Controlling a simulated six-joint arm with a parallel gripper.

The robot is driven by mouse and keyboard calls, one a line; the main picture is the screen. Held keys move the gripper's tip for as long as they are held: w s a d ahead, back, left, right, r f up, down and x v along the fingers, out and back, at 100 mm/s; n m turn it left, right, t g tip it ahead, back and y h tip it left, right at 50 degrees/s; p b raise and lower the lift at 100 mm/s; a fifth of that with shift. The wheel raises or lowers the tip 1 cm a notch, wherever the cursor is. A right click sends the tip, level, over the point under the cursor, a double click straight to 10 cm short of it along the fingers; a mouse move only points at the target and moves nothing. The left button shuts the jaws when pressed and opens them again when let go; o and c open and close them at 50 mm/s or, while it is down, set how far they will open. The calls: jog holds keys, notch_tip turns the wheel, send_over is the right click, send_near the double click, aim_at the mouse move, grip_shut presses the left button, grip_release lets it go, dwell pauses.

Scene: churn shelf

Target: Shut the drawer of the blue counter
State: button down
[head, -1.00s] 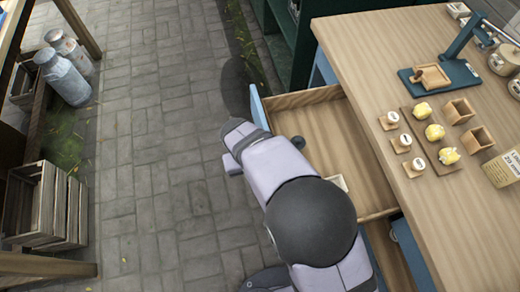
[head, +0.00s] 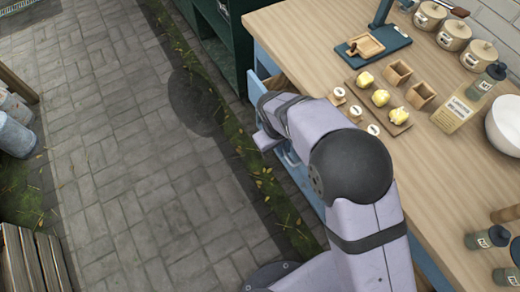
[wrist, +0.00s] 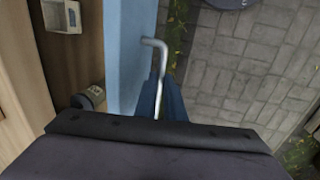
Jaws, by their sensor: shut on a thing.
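The drawer of the blue counter is partly open. In the head view only a narrow part of its blue front (head: 256,89) and wooden inside shows past my arm. The wrist view shows the drawer's blue front (wrist: 128,45) from above, with its wooden inside to the left. A bent metal handle (wrist: 153,43) stands out from that front. My gripper (wrist: 161,88) has its blue fingers closed around the handle's bar. In the head view my gripper is mostly hidden by my arm. The wooden counter top (head: 300,40) is right of the drawer.
In the drawer are a small light box (wrist: 61,15) and a dark round-ended thing (wrist: 91,97). The counter top holds a board with yellow pieces (head: 381,97), jars and a white bowl (head: 505,125). A dark green shelf (head: 205,45) stands behind. The paving to the left is clear.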

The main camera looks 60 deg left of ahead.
jog(key=w, duration=0.7)
jog(key=shift+w, duration=0.4)
jog(key=shift+a, duration=0.1)
jog(key=c, duration=1.8)
grip_release()
jog(key=shift+c, duration=0.2)
notch_tip(320, 180, up, 7)
jog(key=s+b, duration=0.1)
jog(key=shift+s+r+b, duration=0.15)
jog(key=shift+s+b, duration=0.05)
jog(key=shift+b, duration=0.1)
